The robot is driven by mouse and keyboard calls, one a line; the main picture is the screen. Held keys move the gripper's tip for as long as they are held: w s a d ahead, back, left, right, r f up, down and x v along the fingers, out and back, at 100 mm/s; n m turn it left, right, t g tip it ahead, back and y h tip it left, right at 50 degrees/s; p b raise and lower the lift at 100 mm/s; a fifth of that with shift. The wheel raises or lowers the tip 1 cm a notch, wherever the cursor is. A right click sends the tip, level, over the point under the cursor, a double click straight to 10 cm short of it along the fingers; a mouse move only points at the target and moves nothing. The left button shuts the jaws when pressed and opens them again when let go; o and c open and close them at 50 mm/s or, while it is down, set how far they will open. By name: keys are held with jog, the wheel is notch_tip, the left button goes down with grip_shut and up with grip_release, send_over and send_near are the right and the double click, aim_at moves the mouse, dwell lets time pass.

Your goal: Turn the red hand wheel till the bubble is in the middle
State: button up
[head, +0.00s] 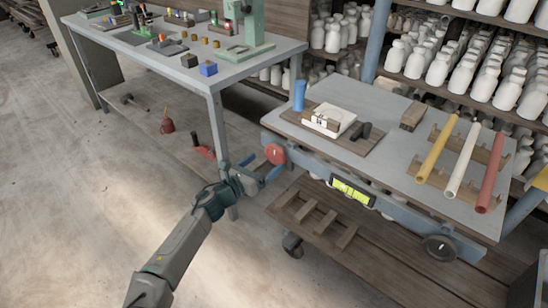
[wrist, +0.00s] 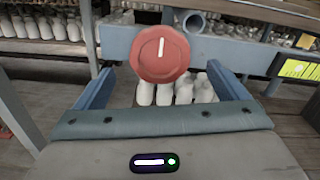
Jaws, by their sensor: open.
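The red hand wheel (head: 274,154) is on the left end of the blue-grey rail along the front of the grey-topped table. In the wrist view the wheel (wrist: 160,54) faces me, its white mark close to upright. My gripper (head: 262,173) is open just in front of the wheel. In the wrist view its two blue fingers (wrist: 166,86) stand left and right, and the wheel appears between and above their tips, not gripped. The yellow-green level vial (head: 352,192) sits on the rail to the right of the wheel; its bubble's exact position is too small to tell.
The table top (head: 394,162) holds a blue cylinder (head: 299,95), a white block on a board, and yellow, white and red tubes (head: 490,170). A second workbench (head: 150,62) stands behind at left. Shelves of white bottles fill the back. Open floor lies at left.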

aim_at(273, 156)
jog(key=x, duration=0.5)
jog(key=shift+w+d, duration=0.2)
jog(key=c, duration=1)
